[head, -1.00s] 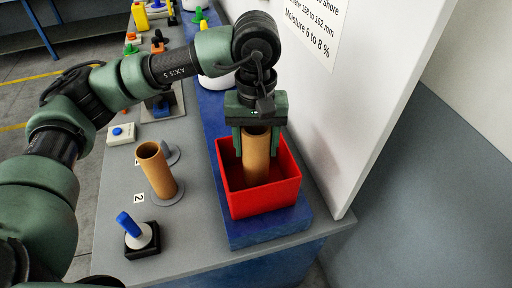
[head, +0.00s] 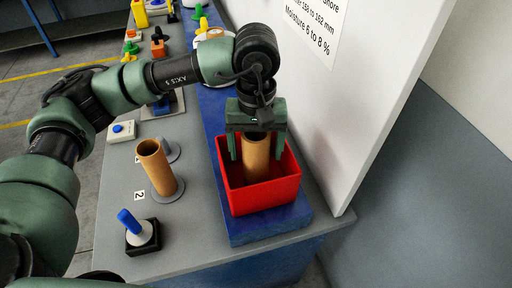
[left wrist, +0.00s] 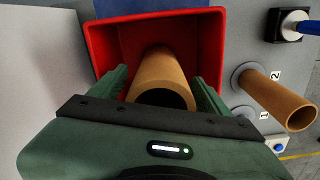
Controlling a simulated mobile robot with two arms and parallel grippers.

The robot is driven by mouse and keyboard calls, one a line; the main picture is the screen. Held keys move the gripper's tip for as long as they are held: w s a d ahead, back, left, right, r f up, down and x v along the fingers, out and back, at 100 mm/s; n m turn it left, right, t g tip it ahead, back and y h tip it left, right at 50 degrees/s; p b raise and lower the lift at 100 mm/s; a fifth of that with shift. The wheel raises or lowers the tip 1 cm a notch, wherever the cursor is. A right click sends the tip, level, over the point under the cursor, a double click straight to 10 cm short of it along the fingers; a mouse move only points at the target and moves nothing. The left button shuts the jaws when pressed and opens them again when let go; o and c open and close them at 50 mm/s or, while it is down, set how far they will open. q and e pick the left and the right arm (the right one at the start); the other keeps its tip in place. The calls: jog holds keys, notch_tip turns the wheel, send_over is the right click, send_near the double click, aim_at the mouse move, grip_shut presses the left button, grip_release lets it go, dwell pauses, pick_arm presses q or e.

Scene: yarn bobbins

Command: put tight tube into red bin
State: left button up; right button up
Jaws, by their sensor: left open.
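A brown cardboard tube (head: 256,160) stands in the red bin (head: 265,198), which rests on a blue ledge. My left gripper (head: 257,150) is open above the bin, with one finger on each side of the tube's upper part. The left wrist view shows the tube (left wrist: 160,75) between the open fingers with gaps on both sides, inside the red bin (left wrist: 110,50). A second brown tube (head: 157,168) stands tilted on a grey round base by the label 2. My right gripper is not in view.
A blue-handled lever on a black base (head: 141,238) stands at the table's front left. A white box with a blue button (head: 121,131) sits farther back. A white panel (head: 350,90) rises close to the bin's right. Several coloured items stand at the back.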

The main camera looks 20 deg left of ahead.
pick_arm(q)
jog(key=shift+r, duration=0.35)
notch_tip(320, 180, up, 12)
jog(key=b, duration=0.3)
jog(key=shift+f, duration=0.2)
